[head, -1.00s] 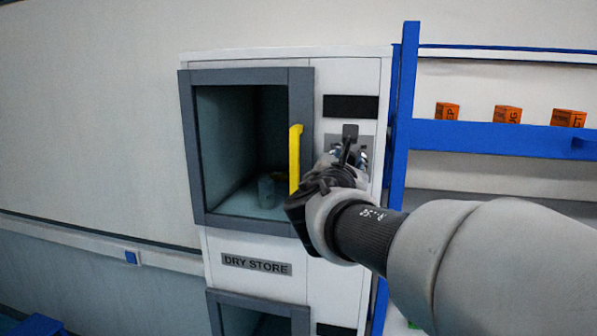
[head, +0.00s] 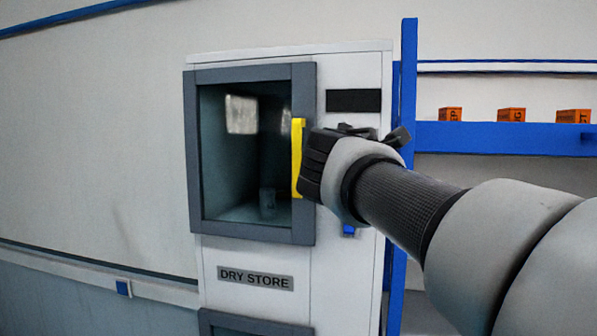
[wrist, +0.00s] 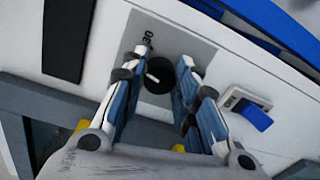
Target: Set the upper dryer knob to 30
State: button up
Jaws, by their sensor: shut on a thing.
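The upper dryer knob (wrist: 160,76) is a round black knob with a short white mark, on a grey plate in the wrist view. My gripper (wrist: 163,60) has one finger on each side of the knob and is shut on it. A dark printed number (wrist: 148,38) sits on the plate beside the left fingertip, partly covered and too small to read surely. In the head view my wrist hides the knob. The dryer (head: 345,70) is a white cabinet with a grey-framed window door (head: 250,236).
A yellow door handle (head: 297,160) stands close to the left of my wrist. A blue switch (wrist: 255,115) sits on the panel to the right of the fingers. A dark display (head: 354,101) is above. A blue shelf (head: 480,138) with orange boxes stands to the right.

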jog(key=shift+f+m+b, duration=0.15)
jog(key=shift+m+b, duration=2.7)
jog(key=shift+m, duration=0.55)
jog(key=o, duration=1.1)
jog(key=shift+c, duration=0.2)
jog(key=v, duration=1.2)
jog(key=shift+d, duration=0.2)
